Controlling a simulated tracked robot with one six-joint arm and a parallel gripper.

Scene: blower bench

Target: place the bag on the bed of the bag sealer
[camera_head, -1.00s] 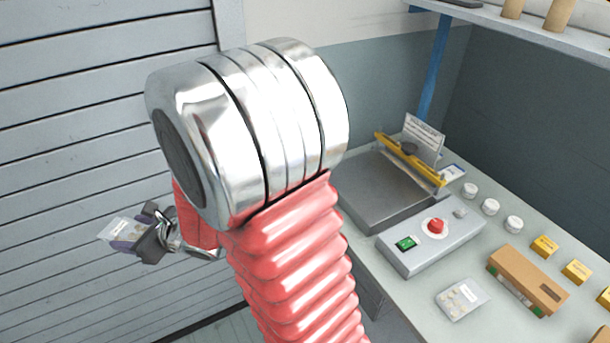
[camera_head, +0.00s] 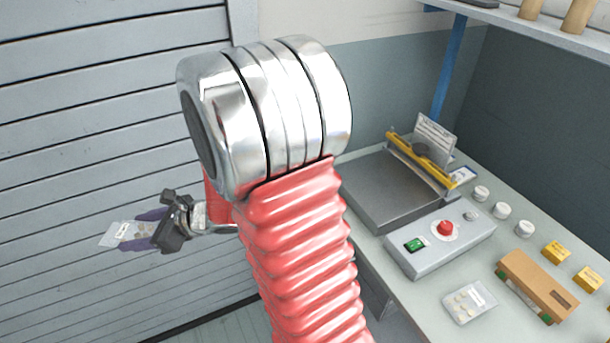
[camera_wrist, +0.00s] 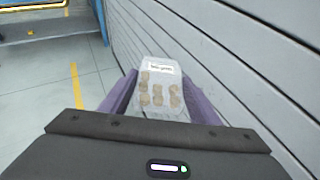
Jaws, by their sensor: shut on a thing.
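My gripper (camera_head: 150,232) is at the left in the head view, out in front of the grey slatted wall and away from the bench. Its purple fingers are shut on a clear bag (camera_head: 122,234) with a white label and several small tan items inside. The bag also shows in the wrist view (camera_wrist: 160,88), between the two fingers (camera_wrist: 158,104) and pointing away from the palm. The bag sealer stands on the bench, with a flat dark grey bed (camera_head: 385,193), a raised yellow-edged bar (camera_head: 420,160) behind it and a control box (camera_head: 440,238) in front. The visible bed is empty.
A second clear bag (camera_head: 468,302) lies on the bench (camera_head: 420,296) before the control box. A brown carton (camera_head: 537,287), several white jars (camera_head: 502,210) and yellow boxes (camera_head: 556,252) stand to the right. A shelf (camera_head: 540,22) hangs above.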

